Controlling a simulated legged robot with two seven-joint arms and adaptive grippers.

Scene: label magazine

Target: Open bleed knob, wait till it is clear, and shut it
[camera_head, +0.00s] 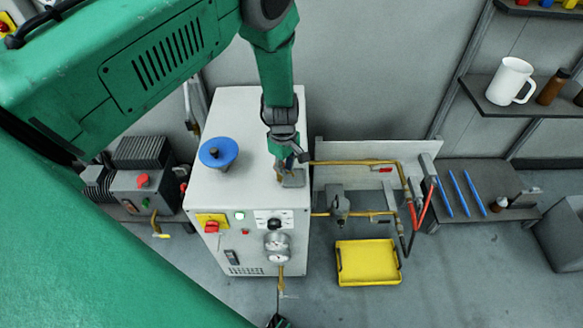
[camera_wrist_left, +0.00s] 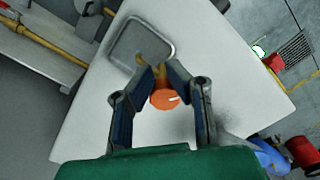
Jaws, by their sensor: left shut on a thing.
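The bleed knob is a round orange knob with a white mark, seen in the left wrist view (camera_wrist_left: 165,100). It sits between the fingertips of my left gripper (camera_wrist_left: 166,82), which is shut on it. In the head view my left gripper (camera_head: 284,163) points down at the top of the white cabinet (camera_head: 210,185), and the knob is mostly hidden there. A brass spout (camera_wrist_left: 147,59) beside the knob reaches over a shallow grey dish (camera_wrist_left: 172,50). The dish also shows in the head view (camera_head: 293,179). I cannot tell whether liquid is flowing.
A blue round cap (camera_head: 218,151) stands on the cabinet's left top. Gauges (camera_head: 278,248) and switches are on its front. A brass pipe (camera_head: 350,162) runs right from the cabinet. A yellow tray (camera_head: 368,262) lies on the floor, and a pump (camera_head: 141,180) stands left.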

